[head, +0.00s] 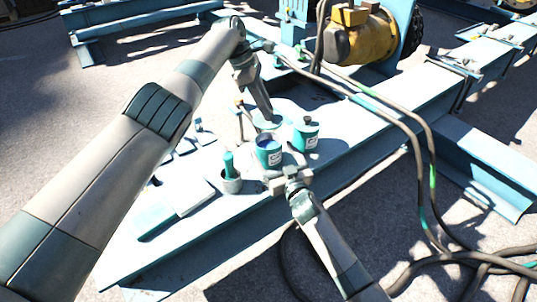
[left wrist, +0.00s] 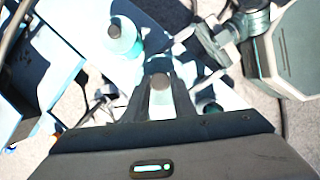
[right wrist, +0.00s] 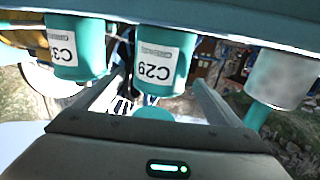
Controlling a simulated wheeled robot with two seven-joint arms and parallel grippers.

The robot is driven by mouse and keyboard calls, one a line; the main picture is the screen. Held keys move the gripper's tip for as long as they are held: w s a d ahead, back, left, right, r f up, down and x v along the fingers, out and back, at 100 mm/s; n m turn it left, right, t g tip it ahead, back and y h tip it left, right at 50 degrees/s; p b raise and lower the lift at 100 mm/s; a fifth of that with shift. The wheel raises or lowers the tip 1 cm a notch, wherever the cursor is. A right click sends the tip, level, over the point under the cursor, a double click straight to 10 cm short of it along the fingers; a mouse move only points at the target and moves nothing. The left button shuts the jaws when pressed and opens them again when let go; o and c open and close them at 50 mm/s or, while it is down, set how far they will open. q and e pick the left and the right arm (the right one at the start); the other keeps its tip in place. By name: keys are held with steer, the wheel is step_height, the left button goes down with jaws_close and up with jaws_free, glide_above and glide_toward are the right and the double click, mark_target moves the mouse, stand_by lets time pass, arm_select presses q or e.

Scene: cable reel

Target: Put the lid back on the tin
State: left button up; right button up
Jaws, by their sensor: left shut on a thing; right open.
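The open tin (head: 268,153) stands on the blue steel platform, with a dark blue inside and a white label. In the right wrist view the tin (right wrist: 163,60) appears upside down, labelled C29. My left gripper (head: 266,116) is shut on the teal lid (head: 268,123), which is above the tin's far side and apart from it. In the left wrist view a round knob (left wrist: 160,82) is between the fingertips. My right gripper (head: 290,182) is open at the near side of the tin, its fingers pointing towards it. I cannot tell whether they touch it.
A similar lidded tin (head: 305,137) stands close on the right. A grey cup (head: 231,184) with a teal-handled thing stands on the left. Flat white and teal blocks (head: 157,220) lie farther left. Cables (head: 410,130) run along the right, near a yellow motor (head: 357,38).

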mark_target(264, 137)
steer(key=shift+x, duration=2.95)
steer(key=shift+c, duration=0.6)
steer(key=c, duration=1.5)
arm_select(q)
steer(key=shift+d+f, duration=0.1)
steer(key=shift+f, duration=2.35)
arm_select(e)
steer(key=shift+o, duration=0.2)
